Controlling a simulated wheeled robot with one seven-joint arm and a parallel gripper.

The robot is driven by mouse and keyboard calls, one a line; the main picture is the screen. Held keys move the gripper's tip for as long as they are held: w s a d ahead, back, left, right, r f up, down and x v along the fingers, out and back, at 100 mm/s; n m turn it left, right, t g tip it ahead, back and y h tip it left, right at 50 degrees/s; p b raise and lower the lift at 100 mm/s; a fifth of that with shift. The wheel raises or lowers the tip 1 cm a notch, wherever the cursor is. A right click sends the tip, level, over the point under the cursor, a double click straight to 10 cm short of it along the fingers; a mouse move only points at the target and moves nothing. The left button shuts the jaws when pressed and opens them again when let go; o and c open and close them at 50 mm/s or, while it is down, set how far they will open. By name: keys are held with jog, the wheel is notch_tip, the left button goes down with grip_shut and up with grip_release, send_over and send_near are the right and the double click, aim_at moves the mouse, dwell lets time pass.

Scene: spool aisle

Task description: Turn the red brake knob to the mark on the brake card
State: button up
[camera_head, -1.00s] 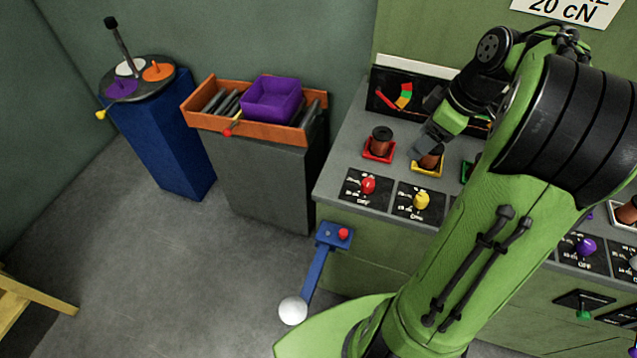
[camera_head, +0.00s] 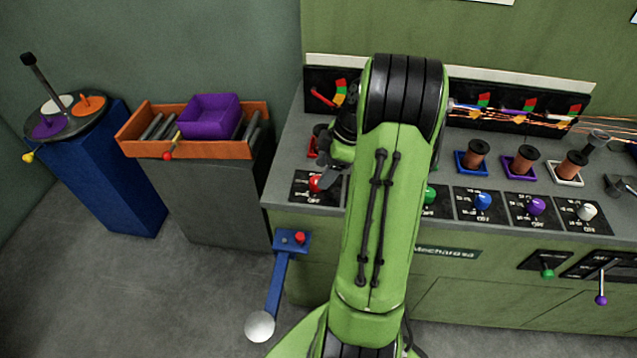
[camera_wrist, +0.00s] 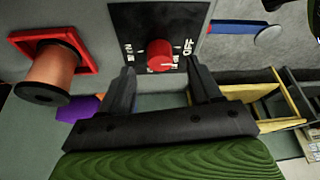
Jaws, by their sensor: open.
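The red brake knob (camera_wrist: 160,55) sits on a black plate (camera_wrist: 135,18) with white lettering that includes OFF. In the wrist view my gripper (camera_wrist: 160,78) is open, with one finger on each side below the knob, and nothing is held. I cannot tell if the fingers touch the knob. In the head view the red knob (camera_head: 316,184) is at the bench's left end, with my gripper (camera_head: 328,178) over it. A dial with a red needle (camera_head: 322,97) and coloured bands is behind it. The brake card cannot be made out; the head view's sign is cut off.
A copper spool (camera_wrist: 48,75) in a red square holder (camera_wrist: 75,42) stands beside the knob plate. Blue (camera_head: 483,201), purple (camera_head: 536,206) and white (camera_head: 587,211) knobs line the bench to the right. A blue lever (camera_head: 278,280) juts out at the front left.

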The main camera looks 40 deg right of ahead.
aim_at(319, 177)
jog(key=x, duration=0.3)
jog(key=shift+w+f+b, duration=0.1)
jog(key=shift+f+b, duration=0.2)
jog(key=shift+r, duration=0.1)
jog(key=c, duration=1)
jog(key=shift+c, duration=0.2)
jog(key=shift+a, duration=0.1)
